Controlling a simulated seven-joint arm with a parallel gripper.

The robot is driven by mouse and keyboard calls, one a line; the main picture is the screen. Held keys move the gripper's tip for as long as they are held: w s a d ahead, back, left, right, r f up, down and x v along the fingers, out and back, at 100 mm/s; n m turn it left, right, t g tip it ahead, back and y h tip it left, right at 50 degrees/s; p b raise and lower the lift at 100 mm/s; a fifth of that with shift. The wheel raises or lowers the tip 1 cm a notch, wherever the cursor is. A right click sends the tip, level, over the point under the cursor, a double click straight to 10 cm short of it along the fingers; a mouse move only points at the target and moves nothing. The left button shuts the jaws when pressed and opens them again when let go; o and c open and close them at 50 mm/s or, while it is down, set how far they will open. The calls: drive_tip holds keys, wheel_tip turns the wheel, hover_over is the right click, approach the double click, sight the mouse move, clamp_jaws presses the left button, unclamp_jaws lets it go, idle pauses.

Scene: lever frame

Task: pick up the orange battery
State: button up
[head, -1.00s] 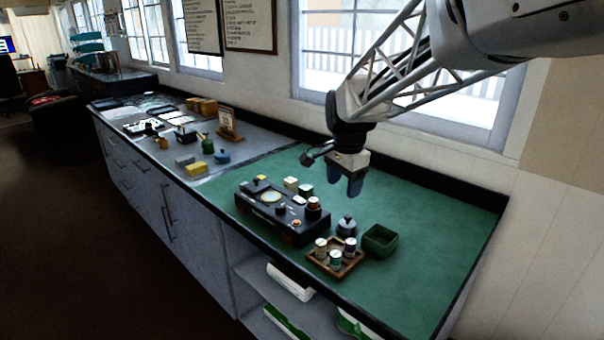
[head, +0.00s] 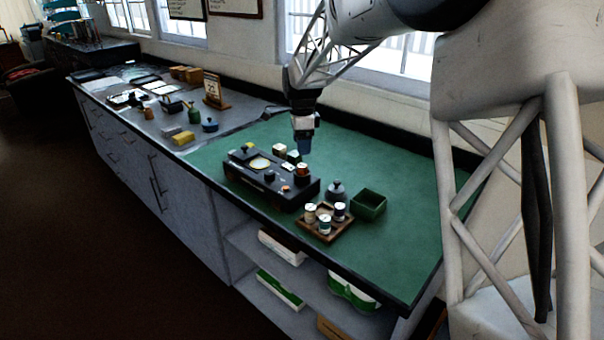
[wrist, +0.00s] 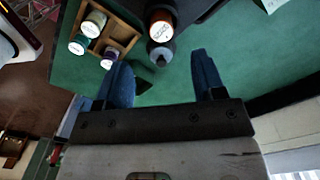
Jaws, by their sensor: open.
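The orange battery (head: 302,170) stands upright at the right end of the black device (head: 238,178), with a pale top. It also shows in the wrist view (wrist: 161,24), upper middle, beyond the fingertips. My gripper (head: 304,146) hangs above and just behind it in the head view, fingers pointing down. In the wrist view the blue fingers of my gripper (wrist: 162,66) are wide apart, with nothing held between them. A dark grey rounded thing (wrist: 162,52) shows between the fingertips and the battery.
A wooden tray (head: 325,234) holding several batteries stands in front, right of the device. A grey lidded pot (head: 336,190) and a green open box (head: 368,204) stand right of the device. Pale blocks (head: 284,151) sit behind it. The green counter (head: 410,190) is clear at right.

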sight(301, 165)
drive_tip(key=shift+f, duration=1.3)
drive_tip(key=shift+w+f, duration=0.1)
drive_tip(key=shift+f, duration=2.5)
drive_tip(key=c, duration=1.1)
drive_tip(key=shift+o, duration=0.2)
drive_tip(key=shift+r, duration=0.15)
